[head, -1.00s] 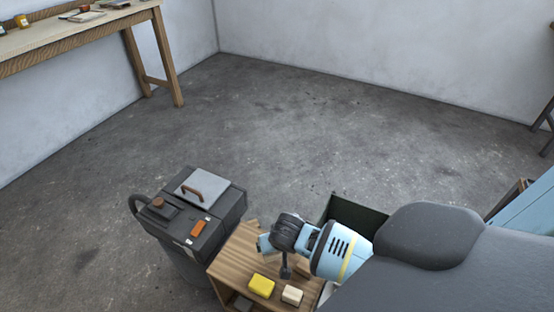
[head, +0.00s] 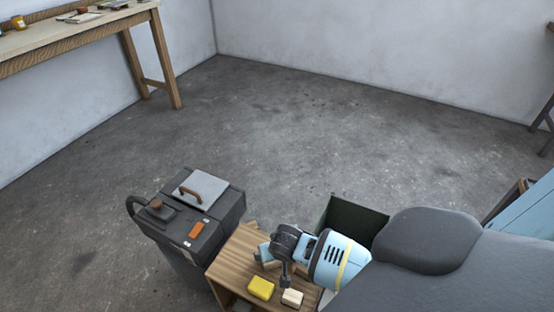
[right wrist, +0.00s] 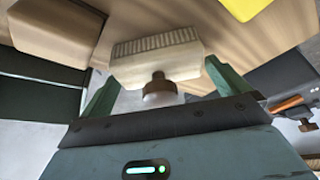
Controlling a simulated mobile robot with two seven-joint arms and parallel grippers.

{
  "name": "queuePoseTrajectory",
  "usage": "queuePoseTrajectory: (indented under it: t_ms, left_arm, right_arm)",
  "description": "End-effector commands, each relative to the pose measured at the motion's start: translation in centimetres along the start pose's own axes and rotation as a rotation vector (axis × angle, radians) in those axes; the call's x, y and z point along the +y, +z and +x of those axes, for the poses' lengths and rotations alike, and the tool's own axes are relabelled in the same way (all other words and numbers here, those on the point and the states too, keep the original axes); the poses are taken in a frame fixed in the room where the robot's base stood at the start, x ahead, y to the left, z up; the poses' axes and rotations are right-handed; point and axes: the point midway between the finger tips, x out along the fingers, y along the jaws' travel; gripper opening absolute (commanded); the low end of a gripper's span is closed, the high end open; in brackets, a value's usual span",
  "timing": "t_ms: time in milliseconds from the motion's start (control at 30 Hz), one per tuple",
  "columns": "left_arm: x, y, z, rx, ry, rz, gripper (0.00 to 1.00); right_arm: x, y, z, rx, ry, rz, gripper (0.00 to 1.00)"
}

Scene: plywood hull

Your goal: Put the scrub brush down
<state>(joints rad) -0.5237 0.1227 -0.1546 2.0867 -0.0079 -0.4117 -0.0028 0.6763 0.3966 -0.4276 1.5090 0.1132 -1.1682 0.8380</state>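The scrub brush (right wrist: 157,62) is cream, with a ribbed bristle side facing away from the right wrist camera and a brown knob towards it. In the head view my right gripper (head: 266,252) is low over a small wooden stand (head: 234,262). The brush is mostly hidden there, and I cannot tell whether it touches the wood. My left gripper is not in view.
A yellow sponge (head: 261,288) and a cream block (head: 292,298) sit on the stand's near part. A dark grey cart (head: 190,225) stands close on the left. A dark green open bin (head: 350,215) is behind my wrist. The floor beyond is clear.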

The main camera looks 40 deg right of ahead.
Motion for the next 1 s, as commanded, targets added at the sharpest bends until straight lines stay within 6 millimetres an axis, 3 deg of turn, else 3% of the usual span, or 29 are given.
queuePoseTrajectory:
  t_ms: [233,367,800,1000]
  left_arm:
    - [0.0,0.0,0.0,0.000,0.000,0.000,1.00]
    - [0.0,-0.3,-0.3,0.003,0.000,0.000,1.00]
    - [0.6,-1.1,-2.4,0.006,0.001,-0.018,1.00]
    - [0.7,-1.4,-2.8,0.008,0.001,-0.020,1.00]
  right_arm:
    - [0.0,-0.1,-0.2,0.001,0.000,-0.001,1.00]
    - [0.0,-0.2,-1.4,0.002,-0.001,0.000,1.00]
    - [0.0,-0.3,-9.7,0.003,-0.002,0.000,1.00]
    - [0.0,-0.2,-11.8,0.002,0.000,0.000,1.00]
